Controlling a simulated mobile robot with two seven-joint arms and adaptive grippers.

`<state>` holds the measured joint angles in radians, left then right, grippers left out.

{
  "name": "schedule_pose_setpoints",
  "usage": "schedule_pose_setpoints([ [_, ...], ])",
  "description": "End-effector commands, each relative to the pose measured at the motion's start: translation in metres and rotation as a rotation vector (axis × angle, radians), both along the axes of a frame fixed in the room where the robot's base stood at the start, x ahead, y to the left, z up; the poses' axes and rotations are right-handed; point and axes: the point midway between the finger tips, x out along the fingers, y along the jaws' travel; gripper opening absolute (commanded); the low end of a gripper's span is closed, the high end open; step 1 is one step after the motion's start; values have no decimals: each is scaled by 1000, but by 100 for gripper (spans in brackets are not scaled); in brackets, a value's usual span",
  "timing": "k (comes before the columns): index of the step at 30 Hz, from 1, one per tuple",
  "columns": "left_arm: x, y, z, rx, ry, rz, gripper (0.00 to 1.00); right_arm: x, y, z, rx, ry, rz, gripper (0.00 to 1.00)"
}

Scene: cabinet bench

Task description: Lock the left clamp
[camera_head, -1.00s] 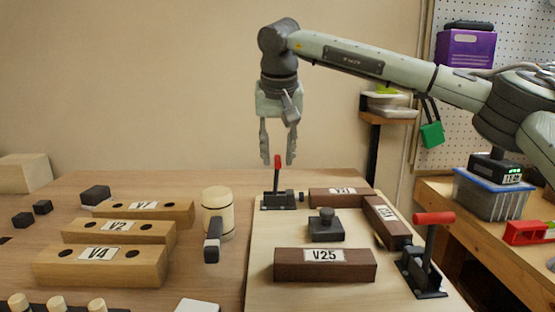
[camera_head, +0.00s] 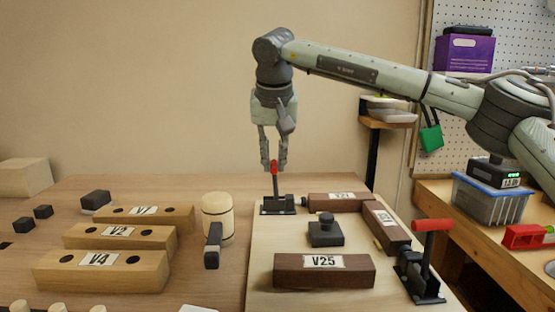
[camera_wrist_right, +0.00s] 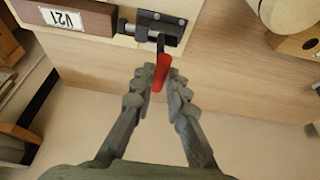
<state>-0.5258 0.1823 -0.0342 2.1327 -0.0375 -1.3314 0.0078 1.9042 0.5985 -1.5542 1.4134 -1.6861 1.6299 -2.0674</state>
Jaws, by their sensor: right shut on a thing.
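The left clamp (camera_head: 278,205) is a small black toggle clamp at the far left corner of the pale board, with its red-tipped lever (camera_head: 274,168) standing upright. My right gripper (camera_head: 274,163) has come down from above and its fingers are shut on the red handle. In the right wrist view the two fingers (camera_wrist_right: 168,92) lie on either side of the red handle (camera_wrist_right: 163,72), with the clamp base (camera_wrist_right: 160,28) beyond. A second clamp (camera_head: 425,265) with a red handle stands upright at the right front of the board. My left gripper is not in view.
Dark blocks V21 (camera_head: 338,201) and V25 (camera_head: 324,271) and a black knobbed piece (camera_head: 326,232) sit on the board (camera_head: 262,245).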

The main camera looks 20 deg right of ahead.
Motion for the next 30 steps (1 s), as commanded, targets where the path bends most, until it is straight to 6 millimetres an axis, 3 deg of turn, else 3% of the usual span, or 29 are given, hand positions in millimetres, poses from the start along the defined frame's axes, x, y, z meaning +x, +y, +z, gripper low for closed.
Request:
schedule_pose_setpoints([
  [30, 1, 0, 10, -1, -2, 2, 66, 4, 17, -6, 0, 2, 3, 4],
])
